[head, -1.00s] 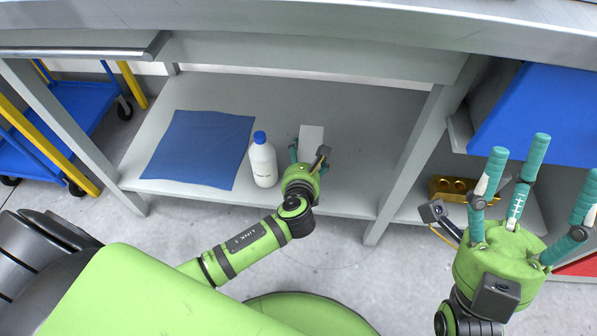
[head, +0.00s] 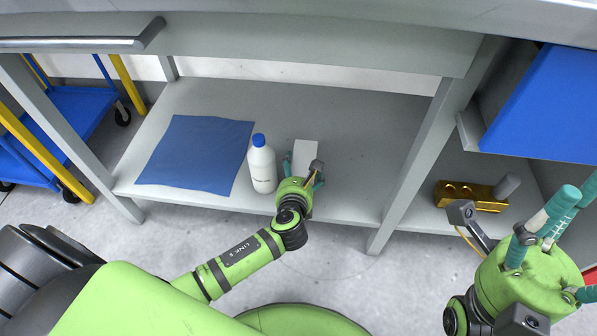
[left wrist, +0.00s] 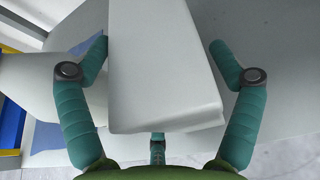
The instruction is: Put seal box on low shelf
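The seal box, a plain white block, (head: 305,152) is at the low shelf (head: 360,130) in the head view, just beyond my left gripper (head: 302,174). In the left wrist view the white box (left wrist: 160,70) fills the middle, between the spread teal fingers of the left gripper (left wrist: 158,48). Narrow gaps show between the box and the side fingers, so the gripper looks open around it. The third finger is low, below the box's near edge. The box's underside is hidden. My right gripper (head: 562,225) is at the right, fingers spread and empty.
A white bottle with a blue cap (head: 262,165) stands close left of the left gripper. A blue cloth (head: 195,155) lies farther left. A shelf post (head: 410,165) stands to the right, with a gold block (head: 468,195) beyond. The shelf right of the box is clear.

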